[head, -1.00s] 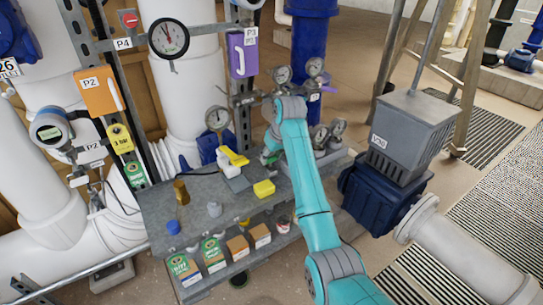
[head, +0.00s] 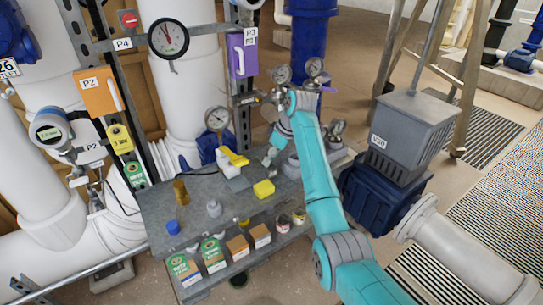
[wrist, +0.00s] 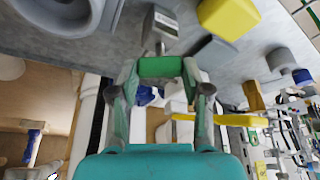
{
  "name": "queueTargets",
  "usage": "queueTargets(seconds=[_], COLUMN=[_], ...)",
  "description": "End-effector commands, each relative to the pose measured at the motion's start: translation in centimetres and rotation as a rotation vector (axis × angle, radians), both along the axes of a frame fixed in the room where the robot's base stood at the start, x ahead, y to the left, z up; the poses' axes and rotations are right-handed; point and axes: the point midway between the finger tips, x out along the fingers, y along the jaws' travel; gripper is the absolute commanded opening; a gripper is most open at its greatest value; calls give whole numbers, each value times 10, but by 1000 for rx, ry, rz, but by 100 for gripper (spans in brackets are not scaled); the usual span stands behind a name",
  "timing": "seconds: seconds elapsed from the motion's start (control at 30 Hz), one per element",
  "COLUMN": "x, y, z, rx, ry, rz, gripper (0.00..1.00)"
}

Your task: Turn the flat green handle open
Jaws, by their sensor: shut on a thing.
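The flat green handle (wrist: 160,67) shows in the wrist view as a green bar between my fingertips. My gripper (wrist: 160,78) is shut on it, with one finger at each end of the bar. In the head view my gripper (head: 270,158) is low over the back right of the grey bench, and it and my arm hide most of the handle there. How far the handle is turned I cannot tell.
The grey bench (head: 155,207) carries a yellow-handled valve (head: 233,157), a yellow block (head: 264,189) and several small fittings. Gauges (head: 316,67) stand close around my wrist. A grey box on a blue housing (head: 372,200) is right of my arm.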

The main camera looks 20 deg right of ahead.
Motion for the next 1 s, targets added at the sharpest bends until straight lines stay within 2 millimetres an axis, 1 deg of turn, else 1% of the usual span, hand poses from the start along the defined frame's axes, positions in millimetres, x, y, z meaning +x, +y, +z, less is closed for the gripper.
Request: queueTargets(seconds=[0.7, 1.0], x=[4, 4], y=[-1, -1], z=[1, 1], rx=[1, 0], ry=[1, 1], rz=[676, 899], gripper=[13, 13])
